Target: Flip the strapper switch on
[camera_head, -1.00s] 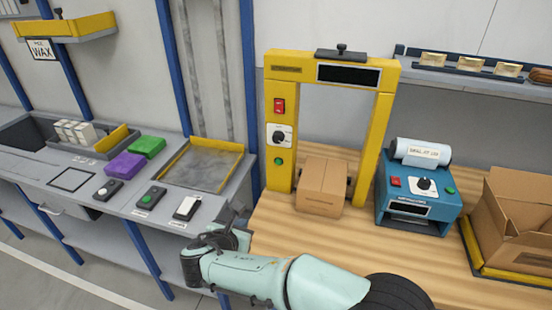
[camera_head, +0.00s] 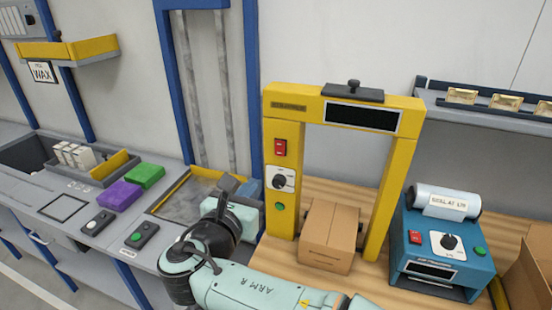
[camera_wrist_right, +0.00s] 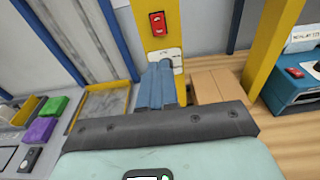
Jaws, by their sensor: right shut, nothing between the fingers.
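The strapper (camera_head: 294,103) is a yellow arch on the wooden table. Its red rocker switch (camera_head: 280,148) is on the upper part of the left post, above a dial (camera_head: 280,180) and a green button (camera_head: 279,206). In the right wrist view the red switch (camera_wrist_right: 157,23) shows ahead, beyond my fingertips. My right gripper (camera_head: 250,187) is shut and empty, just left of the post at about dial height in the picture. In the wrist view the gripper's blue-grey fingers (camera_wrist_right: 157,85) are together and partly cover the dial plate. My left gripper is not in view.
A cardboard box (camera_head: 328,237) sits under the arch. A blue sealing machine (camera_head: 443,250) with its own red switch stands to the right. A grey tray (camera_head: 180,202) and green and purple blocks lie on the left bench. Open wall is behind.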

